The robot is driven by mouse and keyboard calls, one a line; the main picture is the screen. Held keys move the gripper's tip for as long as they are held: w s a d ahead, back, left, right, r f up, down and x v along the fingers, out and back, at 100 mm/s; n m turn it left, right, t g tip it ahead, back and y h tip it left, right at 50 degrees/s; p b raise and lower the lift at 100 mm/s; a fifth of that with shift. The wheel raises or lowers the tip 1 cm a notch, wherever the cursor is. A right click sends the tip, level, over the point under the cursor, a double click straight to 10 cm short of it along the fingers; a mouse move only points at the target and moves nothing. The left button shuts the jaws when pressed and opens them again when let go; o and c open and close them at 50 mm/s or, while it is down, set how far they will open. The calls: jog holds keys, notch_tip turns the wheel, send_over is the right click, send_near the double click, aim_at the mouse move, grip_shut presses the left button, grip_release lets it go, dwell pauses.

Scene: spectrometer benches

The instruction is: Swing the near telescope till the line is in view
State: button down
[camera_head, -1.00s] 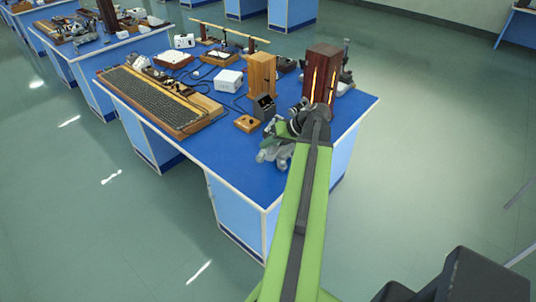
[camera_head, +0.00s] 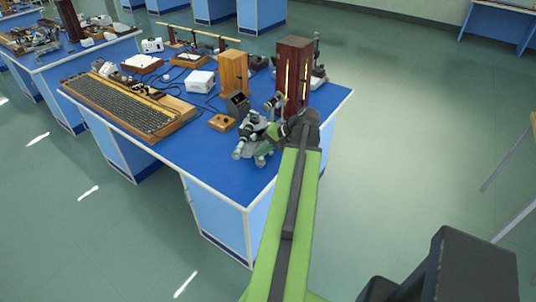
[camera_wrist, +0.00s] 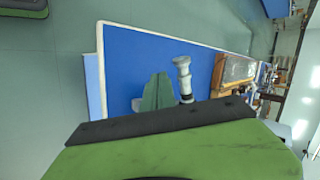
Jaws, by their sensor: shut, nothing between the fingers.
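The near spectrometer (camera_head: 251,128), grey metal on a small footed base, stands near the front right corner of the blue bench (camera_head: 212,163). Its pale telescope tube (camera_head: 238,150) seems to point toward the front edge; my arm hides part of the instrument. My gripper (camera_head: 270,136) is at the right side of the spectrometer, low over the bench. In the wrist view its dark green fingers (camera_wrist: 156,92) are together and empty, just left of a grey-white tube (camera_wrist: 183,75). I cannot tell whether they touch it. The line is not visible.
A tall dark wooden lamp housing (camera_head: 293,65) with glowing slits stands behind my gripper. A lighter wooden box (camera_head: 233,73), a small dark meter (camera_head: 238,103) and a long wooden apparatus (camera_head: 130,106) stand left. The floor (camera_head: 420,140) right of the bench is clear.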

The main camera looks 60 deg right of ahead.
jog(key=shift+w+a+f+b, duration=0.1)
jog(key=shift+w+a+f, duration=0.25)
jog(key=shift+w, duration=0.5)
jog(key=shift+w+a+f+b, duration=0.2)
jog(key=shift+w+f, duration=0.1)
jog(key=shift+w, duration=0.5)
jog(key=shift+w+a+f+b, duration=0.1)
jog(key=shift+w+a+f, duration=0.25)
jog(key=shift+w, duration=0.5)
jog(key=shift+w+a, duration=0.1)
jog(key=shift+w, duration=0.45)
jog(key=s+f+p+v, duration=0.1)
jog(key=s+p+v, duration=0.1)
jog(key=p+v, duration=0.6)
jog(key=v, duration=0.4)
jog(key=shift+s, duration=0.4)
